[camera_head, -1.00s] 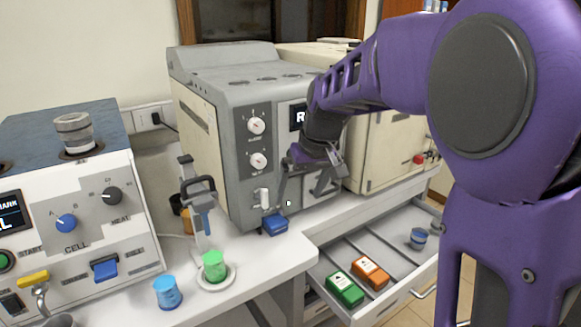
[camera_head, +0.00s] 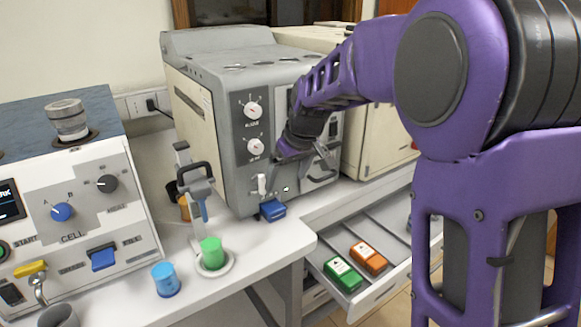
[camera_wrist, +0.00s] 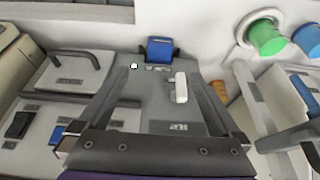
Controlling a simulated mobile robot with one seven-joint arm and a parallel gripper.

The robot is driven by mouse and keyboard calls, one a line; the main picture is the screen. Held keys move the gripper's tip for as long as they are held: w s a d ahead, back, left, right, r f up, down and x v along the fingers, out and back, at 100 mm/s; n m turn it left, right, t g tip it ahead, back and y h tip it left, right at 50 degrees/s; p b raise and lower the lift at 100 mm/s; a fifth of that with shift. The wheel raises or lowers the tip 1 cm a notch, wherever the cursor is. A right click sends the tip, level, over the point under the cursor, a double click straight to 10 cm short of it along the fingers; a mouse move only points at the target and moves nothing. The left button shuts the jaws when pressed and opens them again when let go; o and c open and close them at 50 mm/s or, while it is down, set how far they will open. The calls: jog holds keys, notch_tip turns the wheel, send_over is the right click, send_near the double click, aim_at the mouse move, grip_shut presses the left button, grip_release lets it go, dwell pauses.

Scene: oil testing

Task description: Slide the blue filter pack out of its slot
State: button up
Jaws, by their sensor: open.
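The blue filter pack (camera_head: 272,209) sticks out at the bottom front of the grey machine (camera_head: 222,180), just above the bench top. It also shows in the wrist view (camera_wrist: 160,48), at the top middle, between dark slot edges. How deep it sits in the slot is hidden. My gripper (camera_head: 295,180) is in front of the machine's lower front, above and right of the pack. In the wrist view its two fingers (camera_wrist: 150,90) are spread wide and hold nothing. The pack lies beyond the fingertips and is not touched.
A white lever (camera_head: 262,185) is just above the pack. A green cup (camera_head: 212,252) on a stand and a blue cup (camera_head: 166,279) are to the left. An open drawer (camera_head: 385,228) with green (camera_head: 342,274) and orange (camera_head: 368,257) packs is at right.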

aim_at(276, 209)
jog(key=x, duration=1.3)
jog(key=shift+b, duration=0.4)
jog(key=shift+d, duration=0.1)
jog(key=c, duration=1.5)
jog(key=shift+s, duration=0.15)
